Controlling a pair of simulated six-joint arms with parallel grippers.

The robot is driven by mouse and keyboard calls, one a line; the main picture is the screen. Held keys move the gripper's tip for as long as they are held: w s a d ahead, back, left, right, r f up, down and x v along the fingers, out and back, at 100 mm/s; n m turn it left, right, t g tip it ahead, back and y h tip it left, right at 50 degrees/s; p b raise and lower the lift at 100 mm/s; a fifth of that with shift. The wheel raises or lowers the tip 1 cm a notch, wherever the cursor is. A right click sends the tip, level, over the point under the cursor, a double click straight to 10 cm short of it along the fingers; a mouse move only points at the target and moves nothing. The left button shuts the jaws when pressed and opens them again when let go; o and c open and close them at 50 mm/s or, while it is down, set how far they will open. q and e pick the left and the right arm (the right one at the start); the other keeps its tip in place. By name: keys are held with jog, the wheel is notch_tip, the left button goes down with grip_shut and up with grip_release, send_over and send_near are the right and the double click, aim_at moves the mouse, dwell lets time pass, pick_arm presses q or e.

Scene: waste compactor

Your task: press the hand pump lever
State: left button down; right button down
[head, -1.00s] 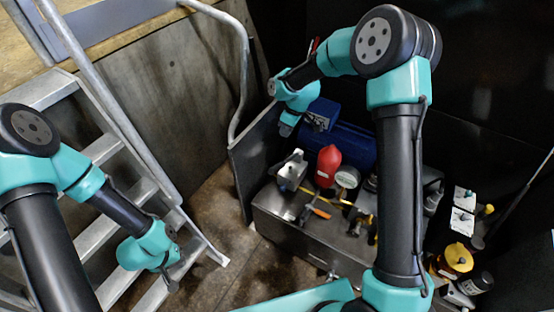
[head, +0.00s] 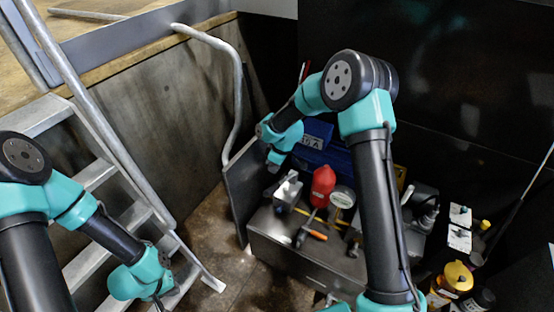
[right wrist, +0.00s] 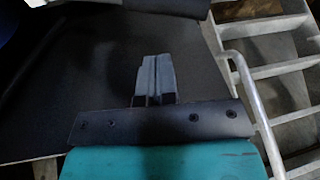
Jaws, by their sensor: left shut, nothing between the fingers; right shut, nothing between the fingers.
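The hydraulic unit (head: 282,253) is a dark metal box with parts on top. On it are a grey metal block (head: 287,191), a red cylinder (head: 322,186), a round gauge (head: 342,197) and an orange-handled piece (head: 317,235). I cannot tell for certain which part is the hand pump lever. My right gripper (head: 274,164) is shut and empty, above and behind the grey block, apparently apart from it. Its closed fingers show in the right wrist view (right wrist: 155,80) against a dark panel. My left gripper (head: 158,302) is shut and empty, low by the ladder, partly hidden.
A metal ladder (head: 138,214) and handrail (head: 238,95) stand left. An upright dark panel (head: 245,185) borders the unit's left side. Yellow-topped bottles (head: 456,277) and a thin rod (head: 522,190) are at right. My right arm hides part of the unit.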

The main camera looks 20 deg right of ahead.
aim_at(272, 186)
jog(key=f, duration=0.2)
jog(key=s+a+f, duration=0.1)
jog(key=f, duration=0.2)
jog(key=shift+s+a+f, duration=0.2)
jog(key=shift+s+f, duration=0.15)
jog(key=shift+s, duration=0.05)
